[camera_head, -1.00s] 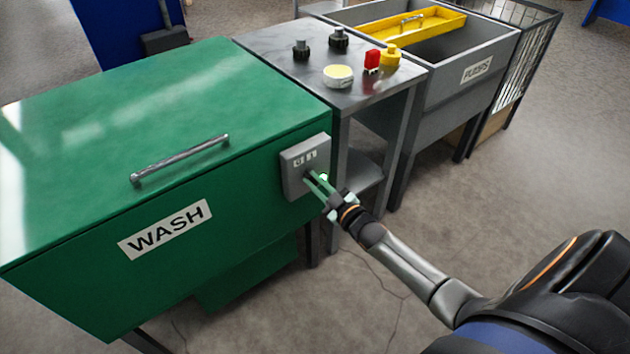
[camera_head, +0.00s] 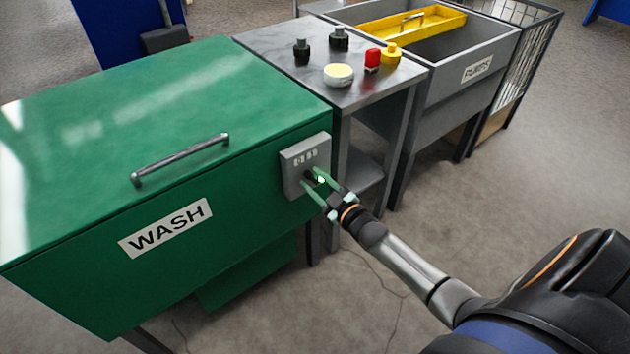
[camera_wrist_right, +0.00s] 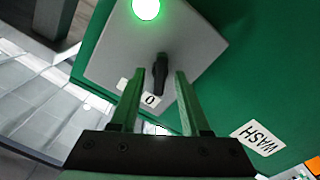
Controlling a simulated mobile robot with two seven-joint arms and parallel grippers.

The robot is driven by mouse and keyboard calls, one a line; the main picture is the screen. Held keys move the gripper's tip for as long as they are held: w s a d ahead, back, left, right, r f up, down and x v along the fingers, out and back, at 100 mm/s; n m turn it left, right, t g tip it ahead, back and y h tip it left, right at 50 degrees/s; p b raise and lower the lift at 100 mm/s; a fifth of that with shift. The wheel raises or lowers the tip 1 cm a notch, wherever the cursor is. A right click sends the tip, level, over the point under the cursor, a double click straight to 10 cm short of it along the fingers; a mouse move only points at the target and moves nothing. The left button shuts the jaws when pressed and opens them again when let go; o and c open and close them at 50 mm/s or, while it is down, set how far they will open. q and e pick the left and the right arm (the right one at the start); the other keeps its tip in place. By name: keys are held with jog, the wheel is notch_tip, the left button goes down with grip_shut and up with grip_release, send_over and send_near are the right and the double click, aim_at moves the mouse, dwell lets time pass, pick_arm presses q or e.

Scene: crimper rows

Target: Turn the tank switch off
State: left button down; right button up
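The tank switch is a black knob (camera_wrist_right: 159,76) on a grey switch box (camera_head: 297,160) fixed to the front of the green WASH tank (camera_head: 95,270). In the right wrist view the box face (camera_wrist_right: 185,45) carries a lit green lamp (camera_wrist_right: 146,8) and a "0" label (camera_wrist_right: 151,100). The knob's narrow end is by the "0" label. My right gripper (camera_head: 314,181) is at the box. In the wrist view its two green fingers (camera_wrist_right: 160,78) stand on either side of the knob, with gaps visible, so it is open around it. My left gripper is not in view.
The tank lid has a metal bar handle (camera_head: 180,160). A grey metal table (camera_head: 275,38) beside the tank bears black, red and yellow knobs and a round white-yellow piece (camera_head: 338,75). A grey bin (camera_head: 445,95) with a yellow tray (camera_head: 385,30) stands beyond. The floor at right is clear.

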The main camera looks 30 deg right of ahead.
jog(key=s+d+p, duration=0.1)
jog(key=s+p, duration=0.1)
jog(key=s, duration=1)
jog(key=shift+s, duration=0.25)
